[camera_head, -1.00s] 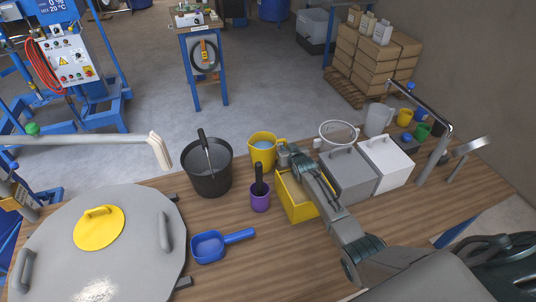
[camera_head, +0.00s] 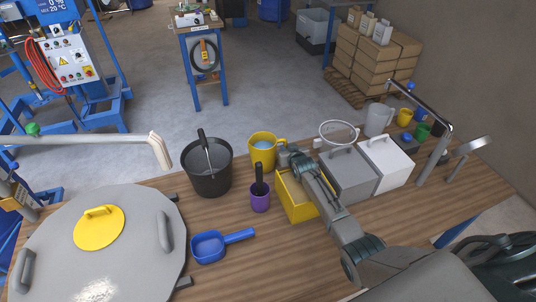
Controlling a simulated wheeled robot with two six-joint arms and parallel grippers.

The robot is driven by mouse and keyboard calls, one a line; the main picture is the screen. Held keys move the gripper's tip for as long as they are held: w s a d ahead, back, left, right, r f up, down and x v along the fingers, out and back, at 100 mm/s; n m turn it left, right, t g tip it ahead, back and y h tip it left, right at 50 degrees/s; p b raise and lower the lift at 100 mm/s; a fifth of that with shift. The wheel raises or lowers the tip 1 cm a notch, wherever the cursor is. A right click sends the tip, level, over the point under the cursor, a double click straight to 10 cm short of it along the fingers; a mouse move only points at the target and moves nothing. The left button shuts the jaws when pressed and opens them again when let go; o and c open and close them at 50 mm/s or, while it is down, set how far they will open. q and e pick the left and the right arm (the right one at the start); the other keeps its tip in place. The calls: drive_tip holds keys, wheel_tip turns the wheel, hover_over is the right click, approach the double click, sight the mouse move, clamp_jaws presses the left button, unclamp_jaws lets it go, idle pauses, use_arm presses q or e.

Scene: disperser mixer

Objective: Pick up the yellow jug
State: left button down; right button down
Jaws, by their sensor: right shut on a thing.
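The yellow jug (camera_head: 262,152) stands upright at the back of the wooden table, with pale blue contents showing at its top. Its handle points right. My right gripper (camera_head: 284,150) is at the handle side of the jug and is shut on the handle; its fingertips are small and partly hidden by the wrist. The jug's base appears to be at table level; I cannot tell whether it is raised. My left gripper is not in view.
A black bucket (camera_head: 207,170) stands left of the jug. A purple cup (camera_head: 260,200) with a dark handle is in front. A yellow box (camera_head: 296,203) lies under my right arm, beside grey (camera_head: 347,180) and white (camera_head: 385,168) bins. A blue scoop (camera_head: 209,247) lies nearer.

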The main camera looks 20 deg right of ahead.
drive_tip(key=shift+r, duration=0.1)
idle(0.3)
drive_tip(key=shift+w+r, duration=0.1)
wheel_tip(320, 180, up, 10)
drive_tip(key=b, duration=0.2)
idle(0.4)
idle(1.0)
